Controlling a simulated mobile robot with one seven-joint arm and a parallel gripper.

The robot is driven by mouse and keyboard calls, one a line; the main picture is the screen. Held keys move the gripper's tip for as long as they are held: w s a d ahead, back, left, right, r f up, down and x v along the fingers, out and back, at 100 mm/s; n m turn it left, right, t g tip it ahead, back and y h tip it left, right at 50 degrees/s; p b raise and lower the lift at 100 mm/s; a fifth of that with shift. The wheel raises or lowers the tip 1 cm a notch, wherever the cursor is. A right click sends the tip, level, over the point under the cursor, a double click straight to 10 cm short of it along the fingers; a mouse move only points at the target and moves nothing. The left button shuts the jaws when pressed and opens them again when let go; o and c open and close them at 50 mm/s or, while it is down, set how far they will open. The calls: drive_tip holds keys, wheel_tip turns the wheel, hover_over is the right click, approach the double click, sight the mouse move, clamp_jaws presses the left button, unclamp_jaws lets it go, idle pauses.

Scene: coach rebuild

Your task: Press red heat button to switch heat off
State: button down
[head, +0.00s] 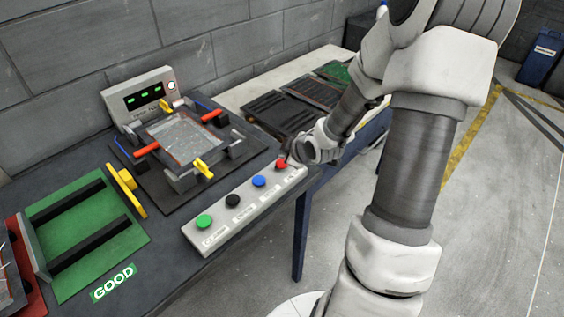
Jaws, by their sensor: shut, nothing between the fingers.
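The red button (281,163) sits at the right end of a light grey button panel (222,235) along the table's front edge. A blue button (259,181), a black button (232,200) and a green button (204,221) stand to its left in the same row. My gripper (287,157) is shut and empty, right at the red button. I cannot tell whether the fingertips touch it or whether it is pressed down. The button labels are too small to read surely.
Behind the panel stands a fixture (184,142) with yellow and red clamps and a display box (140,97) with green readouts. A green tray (85,225) marked GOOD lies at left. Dark trays (281,112) lie behind my wrist. The floor at right is open.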

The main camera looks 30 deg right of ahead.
drive_tip(key=shift+f+b, duration=0.45)
drive_tip(key=shift+f+b, duration=0.45)
drive_tip(key=shift+f, duration=0.05)
idle(0.6)
drive_tip(key=shift+r, duration=0.1)
drive_tip(key=shift+r+p, duration=0.8)
drive_tip(key=shift+p, duration=0.05)
wheel_tip(320, 180, up, 5)
drive_tip(key=p, duration=0.4)
drive_tip(key=shift+r+p, duration=0.1)
drive_tip(key=shift+p, duration=0.25)
idle(0.4)
